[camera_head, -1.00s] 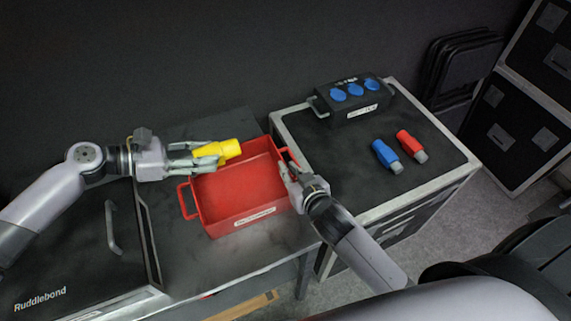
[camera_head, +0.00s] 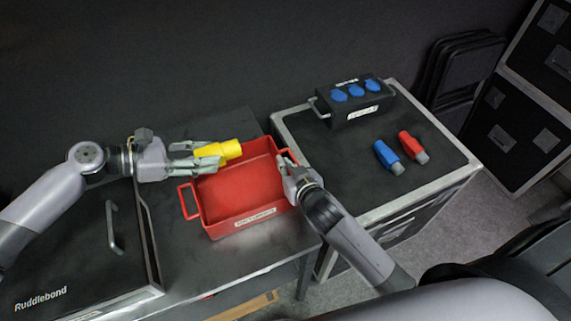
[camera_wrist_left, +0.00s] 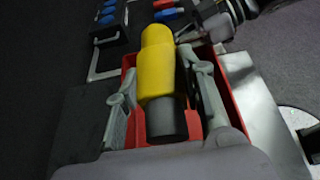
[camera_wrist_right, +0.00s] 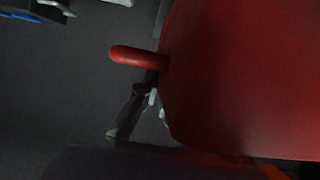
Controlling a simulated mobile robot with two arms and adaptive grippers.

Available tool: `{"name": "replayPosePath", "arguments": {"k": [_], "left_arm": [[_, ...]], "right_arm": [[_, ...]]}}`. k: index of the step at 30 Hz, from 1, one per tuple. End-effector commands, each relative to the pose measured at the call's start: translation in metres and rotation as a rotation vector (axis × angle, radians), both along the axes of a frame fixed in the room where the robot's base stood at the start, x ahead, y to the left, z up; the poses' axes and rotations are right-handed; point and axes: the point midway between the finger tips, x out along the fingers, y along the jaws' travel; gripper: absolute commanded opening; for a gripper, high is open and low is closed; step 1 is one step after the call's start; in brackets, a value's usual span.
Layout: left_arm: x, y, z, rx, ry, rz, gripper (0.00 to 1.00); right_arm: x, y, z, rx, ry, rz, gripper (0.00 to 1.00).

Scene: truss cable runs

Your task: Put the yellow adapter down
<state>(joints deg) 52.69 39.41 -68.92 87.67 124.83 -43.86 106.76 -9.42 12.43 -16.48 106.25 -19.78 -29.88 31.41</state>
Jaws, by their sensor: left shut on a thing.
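The yellow adapter (camera_head: 222,151) is in my left gripper (camera_head: 208,155), which is shut on it above the back left part of the red crate (camera_head: 277,222). In the left wrist view the adapter (camera_wrist_left: 157,70) lies between the two fingers, its yellow body pointing away and its dark end (camera_wrist_left: 166,118) towards the wrist. My right gripper (camera_head: 287,172) is at the crate's right side, close to the right handle (camera_head: 288,153). The right wrist view shows the red handle (camera_wrist_right: 138,57) beside dark finger parts; I cannot tell whether they touch or how far the jaws are apart.
The crate's visible floor is empty. It stands on a dark table (camera_head: 185,270). On the case to the right lie a blue connector (camera_head: 388,157) and a red connector (camera_head: 412,146). A black box with blue sockets (camera_head: 355,100) stands behind them.

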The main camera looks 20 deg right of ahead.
Motion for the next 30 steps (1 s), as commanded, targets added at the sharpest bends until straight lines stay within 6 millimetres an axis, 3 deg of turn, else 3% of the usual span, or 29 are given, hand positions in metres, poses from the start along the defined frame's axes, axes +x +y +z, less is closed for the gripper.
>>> {"name": "replayPosePath", "arguments": {"k": [13,20,23,30], "left_arm": [[0.0,0.0,0.001,-0.001,-0.001,0.0,0.01],[0.0,0.001,0.018,0.002,0.0,0.006,0.01],[-0.001,0.002,0.009,0.005,0.003,0.009,0.01],[-0.001,0.002,-0.034,0.005,0.002,0.008,0.01]], "right_arm": [[0.0,0.0,0.0,0.0,0.0,0.0,0.0],[0.0,0.0,0.0,0.0,0.0,0.0,0.0],[0.0,0.0,0.0,0.0,0.0,0.0,0.0],[0.0,0.0,0.0,0.0,0.0,0.0,0.0]]}}
